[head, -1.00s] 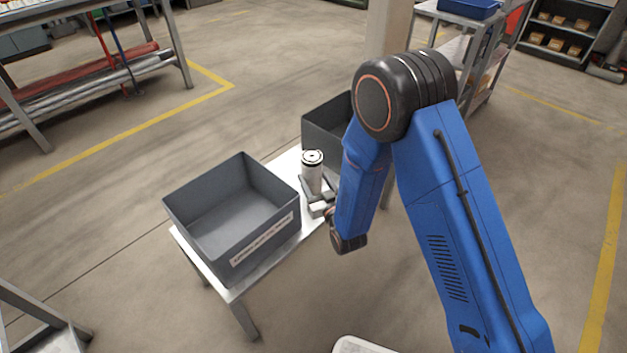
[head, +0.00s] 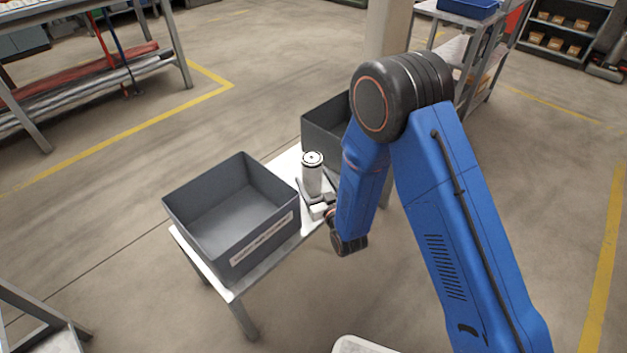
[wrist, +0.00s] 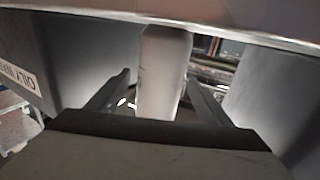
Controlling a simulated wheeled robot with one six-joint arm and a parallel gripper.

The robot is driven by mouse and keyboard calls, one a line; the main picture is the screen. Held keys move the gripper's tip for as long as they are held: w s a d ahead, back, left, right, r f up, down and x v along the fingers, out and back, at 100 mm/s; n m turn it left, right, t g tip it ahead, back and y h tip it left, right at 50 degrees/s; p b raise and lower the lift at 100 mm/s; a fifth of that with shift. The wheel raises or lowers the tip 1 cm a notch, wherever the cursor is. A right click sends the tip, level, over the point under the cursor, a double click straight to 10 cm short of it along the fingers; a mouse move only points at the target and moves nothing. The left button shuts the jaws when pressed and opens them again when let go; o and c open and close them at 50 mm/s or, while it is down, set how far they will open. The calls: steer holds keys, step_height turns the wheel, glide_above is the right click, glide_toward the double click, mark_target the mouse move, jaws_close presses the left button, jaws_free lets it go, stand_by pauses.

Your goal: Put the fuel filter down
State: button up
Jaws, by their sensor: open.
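The fuel filter (head: 312,176) is a white-grey cylinder with a dark-ringed top. It stands upright on the white table (head: 289,163), between two grey bins. In the wrist view the filter (wrist: 163,75) rises between the two fingers of my gripper (wrist: 160,88). The fingers are open, with a gap visible on each side of the filter. In the head view my gripper (head: 318,198) is low beside the filter, partly hidden by my blue arm. The filter's base is hard to make out.
A labelled grey bin (head: 193,238) stands on the table left of the filter. A second grey bin (head: 322,128) stands behind to the right, partly hidden by my arm. Both bin walls are close to my gripper.

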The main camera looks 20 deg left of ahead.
steer(key=v, duration=1.1)
steer(key=shift+s+d, duration=0.15)
steer(key=shift+s, duration=0.05)
steer(key=shift+w, duration=0.1)
steer(key=w+d+r+m+h, duration=0.3)
steer(key=w+d+r+h, duration=0.2)
steer(key=w+d+r, duration=0.45)
steer(key=d+r+m+g+h, duration=0.1)
steer(key=d+r+h, duration=0.1)
steer(key=d+r, duration=0.45)
steer(key=d+r+m+g+h, duration=0.1)
steer(key=d+r+g, duration=0.15)
steer(key=d, duration=0.65)
steer(key=s+d+r+m+g+h, duration=0.1)
steer(key=s+d+r+h, duration=0.1)
steer(key=s+d+r, duration=0.4)
steer(key=s+d+r+m+g+h, duration=0.1)
steer(key=s+d, duration=0.6)
steer(key=d, duration=0.2)
steer(key=s+d+r+m+g, duration=0.1)
steer(key=s+d, duration=0.3)
steer(key=s, duration=0.5)
steer(key=s+d+r+g+h, duration=0.1)
steer(key=s+d, duration=0.3)
steer(key=s, duration=0.4)
steer(key=shift+s+r+m+g+h, duration=0.3)
steer(key=shift+s+r+m+g, duration=0.1)
steer(key=shift+r, duration=0.1)
steer(key=shift+o, duration=0.3)
steer(key=shift+w, duration=0.1)
